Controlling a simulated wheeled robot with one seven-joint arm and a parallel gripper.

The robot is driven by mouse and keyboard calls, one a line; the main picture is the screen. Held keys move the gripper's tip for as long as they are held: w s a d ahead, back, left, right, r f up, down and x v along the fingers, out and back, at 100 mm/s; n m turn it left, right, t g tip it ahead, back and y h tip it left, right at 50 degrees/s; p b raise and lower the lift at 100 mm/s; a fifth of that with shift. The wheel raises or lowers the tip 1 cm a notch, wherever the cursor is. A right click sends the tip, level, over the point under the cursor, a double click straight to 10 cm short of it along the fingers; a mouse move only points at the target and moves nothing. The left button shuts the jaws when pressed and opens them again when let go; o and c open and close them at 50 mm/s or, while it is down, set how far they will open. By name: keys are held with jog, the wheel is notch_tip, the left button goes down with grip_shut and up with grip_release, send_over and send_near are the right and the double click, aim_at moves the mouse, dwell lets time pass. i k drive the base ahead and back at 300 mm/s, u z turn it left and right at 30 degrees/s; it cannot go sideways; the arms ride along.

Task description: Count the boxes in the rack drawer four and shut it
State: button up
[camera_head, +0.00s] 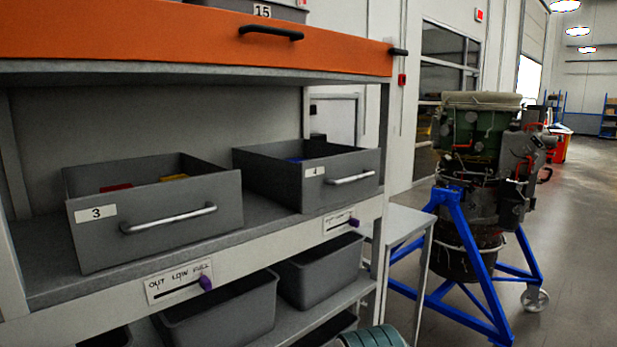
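The rack (60,270) fills the left of the head view. Drawer four (265,176), a grey bin labelled 4 with a light bar handle (351,179), sits on the middle shelf, to the right of drawer three (160,240). A bit of a blue box (295,160) shows over its rim. The rest of its inside is hidden by its front and side walls, so I cannot tell how many boxes it holds. My gripper is not in view.
A slider plate (340,222) is on the shelf edge below drawer four. Drawer three holds red (116,188) and yellow (174,178) items. Grey bins (320,270) stand below. A turbine on a blue stand (450,210) is at right, with open floor beyond.

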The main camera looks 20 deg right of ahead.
aim_at(333, 174)
jog(key=u, duration=0.1)
jog(key=i, duration=1.05)
jog(key=z, duration=0.45)
